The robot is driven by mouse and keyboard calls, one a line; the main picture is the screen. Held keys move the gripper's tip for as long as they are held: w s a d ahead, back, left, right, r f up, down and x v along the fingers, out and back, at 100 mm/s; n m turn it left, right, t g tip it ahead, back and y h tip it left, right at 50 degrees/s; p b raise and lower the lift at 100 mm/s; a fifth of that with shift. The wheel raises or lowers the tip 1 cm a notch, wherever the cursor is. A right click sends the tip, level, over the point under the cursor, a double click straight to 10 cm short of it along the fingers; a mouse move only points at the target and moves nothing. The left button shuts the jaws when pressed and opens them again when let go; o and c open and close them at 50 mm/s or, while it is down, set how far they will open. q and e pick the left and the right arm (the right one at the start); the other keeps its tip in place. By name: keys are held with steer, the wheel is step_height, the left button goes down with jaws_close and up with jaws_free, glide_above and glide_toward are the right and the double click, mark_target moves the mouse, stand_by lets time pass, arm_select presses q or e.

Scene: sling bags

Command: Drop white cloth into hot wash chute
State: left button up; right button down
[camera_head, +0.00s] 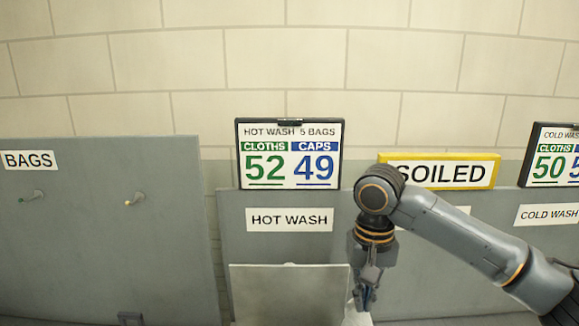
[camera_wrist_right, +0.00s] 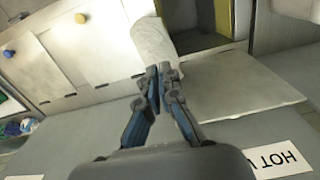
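My right gripper (camera_head: 366,298) points down at the right of the HOT WASH sign (camera_head: 289,219). Its fingertips (camera_wrist_right: 159,74) are close together in the right wrist view, pinching the near end of the white cloth (camera_wrist_right: 153,43). The cloth hangs from them, and only a small part of it (camera_head: 357,318) shows at the bottom of the head view. A pale flat plate (camera_head: 290,292) stands in front of the HOT WASH panel, just left of the gripper. It also shows in the wrist view (camera_wrist_right: 240,92). My left gripper is out of view.
A HOT WASH board (camera_head: 289,154) sits above the grey panel. A yellow-framed SOILED sign (camera_head: 440,172) and a COLD WASH label (camera_head: 548,214) are to the right. A BAGS panel (camera_head: 100,245) with two pegs is at left. Blue and green items (camera_wrist_right: 22,127) lie at the wrist view's left edge.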

steer(key=w+a+r, duration=0.2)
steer(key=w+a, duration=0.1)
steer(key=a, duration=1)
steer(key=shift+a, duration=0.35)
steer(key=shift+s+r, duration=0.1)
step_height(320, 180, down, 30)
steer(key=b, duration=0.5)
stand_by(1.4)
steer(key=c, duration=1.5)
jaws_free()
steer(key=shift+o, duration=0.2)
